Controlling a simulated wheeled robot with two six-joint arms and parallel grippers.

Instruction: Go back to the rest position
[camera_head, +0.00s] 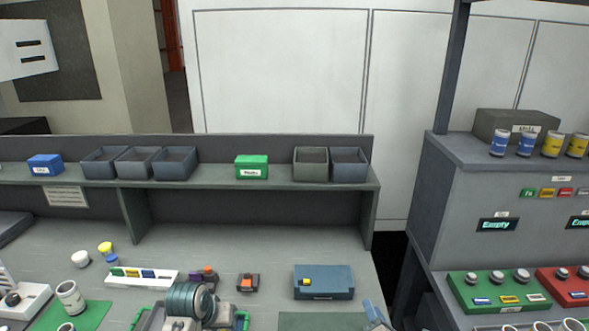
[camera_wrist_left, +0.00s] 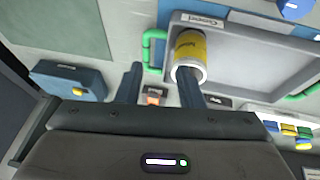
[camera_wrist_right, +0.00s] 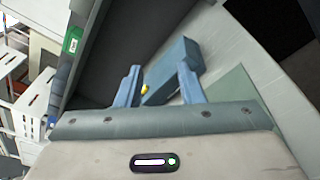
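My right gripper shows only as a light blue finger part (camera_head: 375,313) at the bottom edge of the head view, right of the table's middle. In the right wrist view its two fingers (camera_wrist_right: 158,88) stand apart with nothing between them. A blue case (camera_wrist_right: 172,70) with a yellow latch lies beyond them. I cannot make out the left fingertips in the head view.
The table holds a blue case (camera_head: 323,283), an orange-and-black block (camera_head: 248,282), a white label rack (camera_head: 142,277) and a white cup (camera_head: 70,296) on a green mat. A shelf (camera_head: 215,176) with bins runs behind. A grey cabinet (camera_head: 480,190) stands right, beyond a gap.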

